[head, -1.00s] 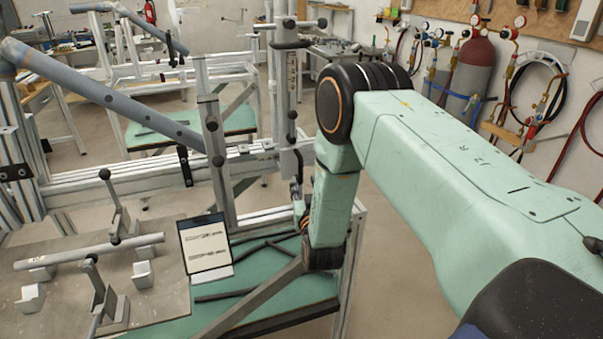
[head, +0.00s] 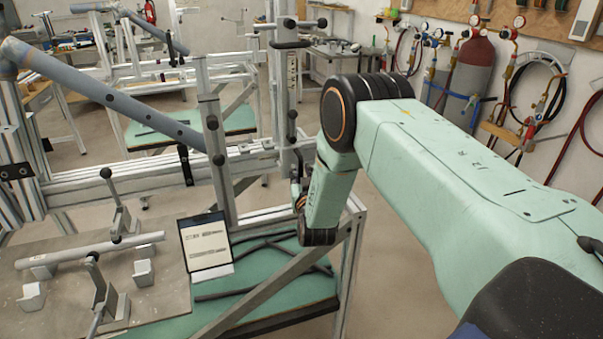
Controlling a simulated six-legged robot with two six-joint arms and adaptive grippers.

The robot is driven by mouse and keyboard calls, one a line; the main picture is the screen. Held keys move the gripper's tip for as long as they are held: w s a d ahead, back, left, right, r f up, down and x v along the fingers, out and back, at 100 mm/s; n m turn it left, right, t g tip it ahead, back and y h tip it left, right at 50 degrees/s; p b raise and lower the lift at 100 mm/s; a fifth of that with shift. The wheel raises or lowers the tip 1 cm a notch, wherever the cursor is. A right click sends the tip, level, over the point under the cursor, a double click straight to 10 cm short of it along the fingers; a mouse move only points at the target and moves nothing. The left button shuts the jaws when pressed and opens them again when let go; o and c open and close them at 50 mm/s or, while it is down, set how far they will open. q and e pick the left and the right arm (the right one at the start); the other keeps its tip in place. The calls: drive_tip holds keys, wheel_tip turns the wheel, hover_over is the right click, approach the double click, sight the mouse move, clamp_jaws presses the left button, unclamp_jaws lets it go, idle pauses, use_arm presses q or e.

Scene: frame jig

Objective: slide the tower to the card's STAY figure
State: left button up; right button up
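The tower (head: 282,85) is a tall upright metal profile on the jig's rail, with black clamp parts and a narrow scale strip. A shorter post (head: 213,155) stands to its left on the same rail. The card (head: 207,247) leans upright on a stand at the front and shows two small drawings; its figures are too small to read. My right gripper (head: 299,199) is at the foot of the tower, mostly hidden behind my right arm. Its fingers are too small and covered to tell whether they touch anything. My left gripper is not in view.
A blue-grey tube (head: 110,97) slopes across the jig at left. A grey plate (head: 60,290) at front left carries a clamped tube (head: 90,249) and blocks. Dark tubes (head: 265,285) lie on the green shelf under the rail. Gas bottles stand by the right wall.

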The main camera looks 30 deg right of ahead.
clamp_jaws()
drive_tip(key=shift+a, duration=0.1)
idle(0.3)
drive_tip(key=a, duration=0.2)
drive_tip(key=w+a+b, duration=0.1)
drive_tip(key=a, duration=0.1)
drive_tip(key=shift+w+a, duration=0.1)
drive_tip(key=shift+a, duration=0.2)
drive_tip(key=shift+d, duration=0.1)
